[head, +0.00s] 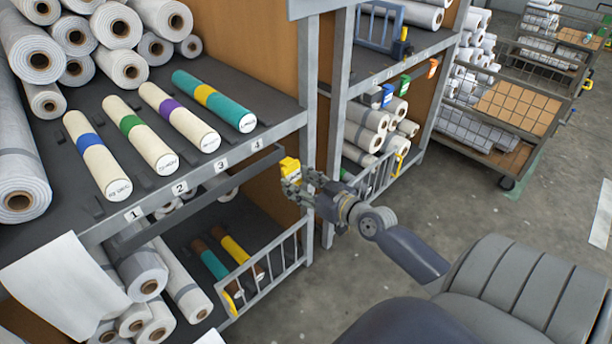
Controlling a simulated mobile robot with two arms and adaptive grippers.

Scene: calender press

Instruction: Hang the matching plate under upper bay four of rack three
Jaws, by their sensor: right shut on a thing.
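My right gripper (294,180) is shut on a small yellow plate (289,165), just right of the near rack's shelf end, close to its front post. It looks apart from the shelf edge (225,163), but the exact gap is hard to tell. Number labels 1 to 4 run along that edge; label 4 (257,145) is nearest the plate. The upper bay at 4 holds a teal roll with a yellow band (208,96). No plate shows under the labels. I cannot read a rack number. My left gripper is not in view.
Other banded rolls are blue (90,140), green (131,124) and purple (170,107). A lower barred guard (268,268) sticks out below. The neighbouring rack carries hanging blue (387,96), green (404,84) and orange (432,68) plates.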

